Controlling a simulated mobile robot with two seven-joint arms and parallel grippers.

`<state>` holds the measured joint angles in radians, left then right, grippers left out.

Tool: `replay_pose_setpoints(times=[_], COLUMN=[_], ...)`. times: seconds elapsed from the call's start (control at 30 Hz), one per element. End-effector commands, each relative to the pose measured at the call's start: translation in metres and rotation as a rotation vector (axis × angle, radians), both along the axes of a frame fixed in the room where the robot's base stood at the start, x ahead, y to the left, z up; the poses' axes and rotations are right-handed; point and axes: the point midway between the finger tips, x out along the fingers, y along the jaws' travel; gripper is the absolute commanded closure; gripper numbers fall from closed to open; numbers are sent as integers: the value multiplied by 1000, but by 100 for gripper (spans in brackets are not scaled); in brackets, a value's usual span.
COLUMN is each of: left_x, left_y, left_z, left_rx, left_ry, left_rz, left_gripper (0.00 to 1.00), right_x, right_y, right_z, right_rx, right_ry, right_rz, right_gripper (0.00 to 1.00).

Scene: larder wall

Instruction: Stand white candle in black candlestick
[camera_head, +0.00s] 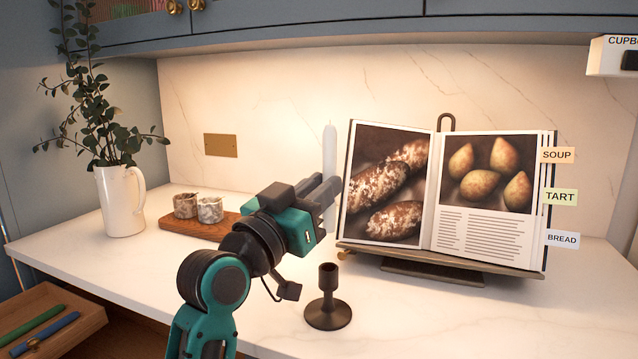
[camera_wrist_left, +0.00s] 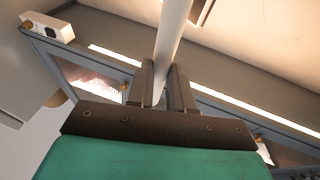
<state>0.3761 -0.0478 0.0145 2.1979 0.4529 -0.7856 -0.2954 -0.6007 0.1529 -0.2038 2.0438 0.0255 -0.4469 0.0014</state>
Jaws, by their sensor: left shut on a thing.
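The white candle (camera_head: 330,150) stands upright in the grip of my left gripper (camera_head: 331,187), held above the counter. In the left wrist view the candle (camera_wrist_left: 172,45) runs up from between the two fingers of the left gripper (camera_wrist_left: 162,88). The black candlestick (camera_head: 328,304) stands upright on the counter, its socket empty, below the gripper and candle in the head view. The candle's lower end shows just below the fingers, apart from the candlestick. My right gripper is in neither view.
An open cookbook on a stand (camera_head: 440,262) is close to the right of the candle. A wooden board (camera_head: 190,227) with two small pots and a white jug (camera_head: 123,200) of greenery stand at the left. The counter front right (camera_head: 470,320) is clear.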

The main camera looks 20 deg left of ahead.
Motion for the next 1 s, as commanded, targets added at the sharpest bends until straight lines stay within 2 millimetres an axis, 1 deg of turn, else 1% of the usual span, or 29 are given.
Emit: replay_pose_setpoints(times=[0.03, 0.13, 0.23, 0.43, 0.63, 1.0], left_x=[0, 0, 0, 0, 0, 0], left_y=[0, 0, 0, 0, 0, 0], left_z=[-11, -22, -32, -47, -54, -54], left_rx=[1, 2, 2, 0, 0, 1], left_ry=[3, 2, 2, 2, 2, 1], left_rz=[0, 0, -1, 0, -1, -1], left_gripper=[100, 100, 100, 100, 100, 100], right_x=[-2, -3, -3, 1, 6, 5], right_y=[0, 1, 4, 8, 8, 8], right_z=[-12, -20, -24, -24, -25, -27], right_rx=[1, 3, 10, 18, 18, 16], right_ry=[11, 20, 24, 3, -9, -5], right_rz=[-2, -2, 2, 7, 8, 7], right_gripper=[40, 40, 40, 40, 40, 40])
